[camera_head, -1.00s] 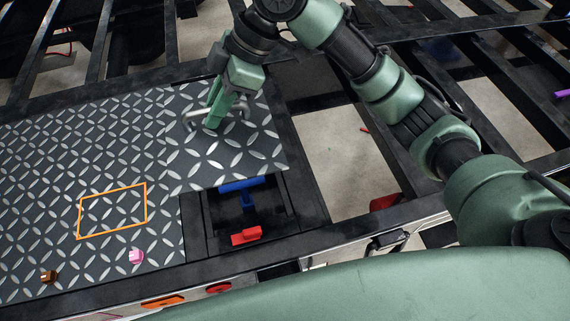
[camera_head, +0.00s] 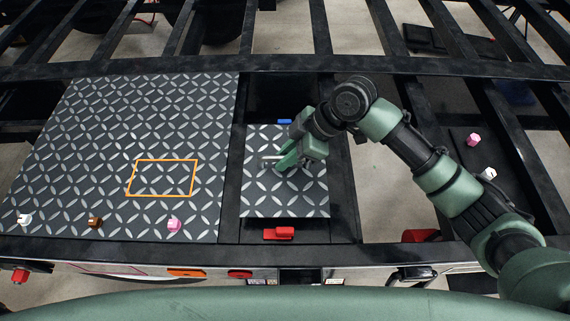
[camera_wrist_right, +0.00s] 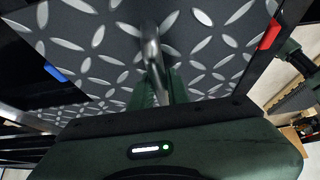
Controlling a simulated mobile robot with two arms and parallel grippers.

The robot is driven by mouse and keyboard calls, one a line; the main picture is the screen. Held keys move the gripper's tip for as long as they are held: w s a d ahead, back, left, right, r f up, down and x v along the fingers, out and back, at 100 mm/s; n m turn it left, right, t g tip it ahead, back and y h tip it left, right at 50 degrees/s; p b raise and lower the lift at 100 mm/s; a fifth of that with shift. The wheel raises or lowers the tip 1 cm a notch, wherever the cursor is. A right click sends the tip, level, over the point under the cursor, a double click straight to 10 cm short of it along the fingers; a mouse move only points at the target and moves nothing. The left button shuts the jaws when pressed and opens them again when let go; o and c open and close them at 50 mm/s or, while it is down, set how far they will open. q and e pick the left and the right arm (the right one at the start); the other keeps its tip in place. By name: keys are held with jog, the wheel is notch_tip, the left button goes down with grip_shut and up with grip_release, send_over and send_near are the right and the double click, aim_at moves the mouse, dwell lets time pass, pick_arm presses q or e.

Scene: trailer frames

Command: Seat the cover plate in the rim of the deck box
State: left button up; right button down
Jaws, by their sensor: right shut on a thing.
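The cover plate (camera_head: 285,201) is a dark square of diamond tread with a metal bar handle. My right gripper (camera_head: 284,162) is shut on its handle, which also shows in the right wrist view (camera_wrist_right: 151,45). The plate lies over the middle of the deck box, whose dark rim (camera_head: 344,195) shows along the right. The plate looks roughly square to the box. I cannot tell whether it is seated or held just above. The box interior under it is hidden. My left gripper is not in view.
A red piece (camera_head: 278,233) sits at the plate's front edge and a small blue piece (camera_head: 285,121) behind it. Left is tread deck (camera_head: 110,150) with an orange outline (camera_head: 162,178) and small pink, brown and white pieces. Open frame bays lie to the right.

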notch_tip(320, 180, down, 4)
jog(key=shift+r+p, duration=0.1)
jog(key=shift+p, duration=0.2)
jog(key=shift+f, duration=0.2)
jog(key=shift+f, duration=0.15)
jog(key=c, duration=1.4)
grip_release()
jog(key=shift+f, duration=0.1)
jog(key=shift+o, duration=0.2)
jog(key=shift+r, duration=0.25)
jog(key=b+v, duration=0.2)
jog(key=v, duration=1)
